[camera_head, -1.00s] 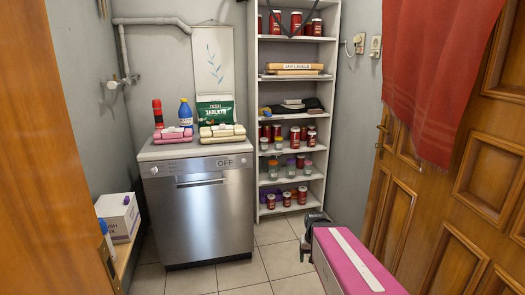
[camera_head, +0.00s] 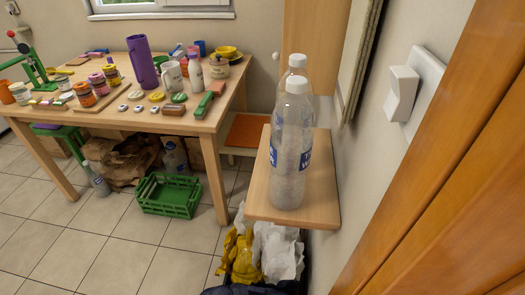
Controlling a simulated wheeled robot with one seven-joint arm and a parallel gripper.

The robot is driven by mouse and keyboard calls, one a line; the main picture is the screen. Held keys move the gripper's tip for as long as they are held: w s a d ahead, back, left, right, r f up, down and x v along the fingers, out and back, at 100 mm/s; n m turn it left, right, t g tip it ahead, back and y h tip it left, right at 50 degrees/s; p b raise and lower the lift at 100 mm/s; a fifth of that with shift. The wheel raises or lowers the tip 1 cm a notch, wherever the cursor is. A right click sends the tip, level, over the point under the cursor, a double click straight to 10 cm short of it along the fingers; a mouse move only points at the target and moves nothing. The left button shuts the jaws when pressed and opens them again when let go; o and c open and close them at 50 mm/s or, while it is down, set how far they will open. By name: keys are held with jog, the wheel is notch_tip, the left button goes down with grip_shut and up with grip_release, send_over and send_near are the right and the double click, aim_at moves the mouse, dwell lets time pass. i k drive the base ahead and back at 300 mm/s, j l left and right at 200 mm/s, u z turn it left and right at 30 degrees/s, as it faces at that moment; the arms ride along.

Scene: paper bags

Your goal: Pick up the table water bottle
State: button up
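Two clear plastic bottles with white caps stand upright on a small wooden wall shelf (camera_head: 260,205) at the right of the view. The front bottle (camera_head: 288,180) has a blue label on its right side, partly turned away; its visible letters look like the start of "Table Water". The rear bottle (camera_head: 297,63) is mostly hidden behind it, and whether they touch cannot be told. More bottles with blue labels are on the floor under the table: one upright (camera_head: 174,155) and one leaning (camera_head: 97,180). My gripper is not in view.
A wooden table (camera_head: 125,118) on the left holds jars, a purple jug (camera_head: 142,62) and many small items. A green crate (camera_head: 170,195) and paper bags lie below. Yellow and white bags (camera_head: 275,250) lie under the shelf. A wall switch (camera_head: 403,92) is right. Tiled floor is free at lower left.

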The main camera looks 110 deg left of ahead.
aim_at(293, 122)
jog(key=k+l, duration=0.15)
jog(key=k, duration=0.3)
jog(key=k+l, duration=0.15)
jog(key=k, duration=0.25)
jog(key=k+l, duration=0.15)
jog(key=k, duration=0.3)
jog(key=k+l, duration=0.15)
jog(key=k, duration=0.25)
jog(key=k+u, duration=0.15)
jog(key=u, duration=0.35)
jog(key=k+u, duration=0.2)
jog(key=u, duration=0.25)
jog(key=k+u, duration=0.15)
jog(key=u, duration=1.4)
